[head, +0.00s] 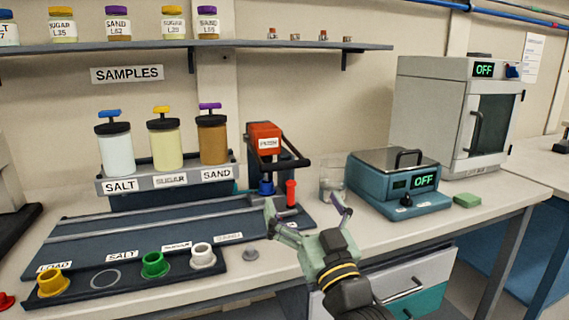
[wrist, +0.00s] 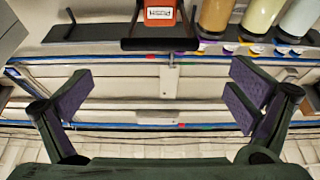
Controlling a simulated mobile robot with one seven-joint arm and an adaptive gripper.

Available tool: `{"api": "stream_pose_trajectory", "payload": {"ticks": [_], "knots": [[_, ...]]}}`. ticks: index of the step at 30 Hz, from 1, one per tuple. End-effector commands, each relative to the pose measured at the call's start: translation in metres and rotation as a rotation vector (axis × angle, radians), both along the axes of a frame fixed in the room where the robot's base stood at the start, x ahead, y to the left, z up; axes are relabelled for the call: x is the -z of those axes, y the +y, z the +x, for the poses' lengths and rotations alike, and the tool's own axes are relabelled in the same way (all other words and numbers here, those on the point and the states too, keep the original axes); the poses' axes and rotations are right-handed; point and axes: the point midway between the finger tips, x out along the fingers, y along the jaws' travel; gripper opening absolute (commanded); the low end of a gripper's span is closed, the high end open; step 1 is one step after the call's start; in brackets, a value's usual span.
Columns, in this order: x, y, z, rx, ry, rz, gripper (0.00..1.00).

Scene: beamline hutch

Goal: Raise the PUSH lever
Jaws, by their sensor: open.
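The red PUSH unit (head: 264,137) stands on the bench at the right end of the sample rack. Its black lever (head: 288,163) sticks out in front as a bar on side arms. In the wrist view the PUSH label sits on the red block (wrist: 160,14) at the top edge, with the lever's dark crossbar (wrist: 160,44) just below it. My gripper (head: 308,212) is open and empty, in front of and to the right of the lever, apart from it. In the wrist view its two fingers (wrist: 160,92) are spread wide, with nothing between them.
A blue cup (head: 266,187) and a red cylinder (head: 291,193) stand below the lever. A glass beaker (head: 332,188) is close to my right finger. A shelf (head: 200,47) runs above.

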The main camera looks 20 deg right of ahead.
Motion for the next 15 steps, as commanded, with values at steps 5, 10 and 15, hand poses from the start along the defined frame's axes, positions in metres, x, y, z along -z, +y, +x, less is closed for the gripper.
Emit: {"api": "stream_pose_trajectory", "payload": {"ticks": [5,10,15], "knots": [[-0.011,-0.001,0.018,-0.001,0.001,0.0,1.0],[-0.024,0.0,0.049,-0.002,0.001,-0.001,1.0],[-0.035,0.0,0.077,0.0,0.001,0.0,1.0]]}}
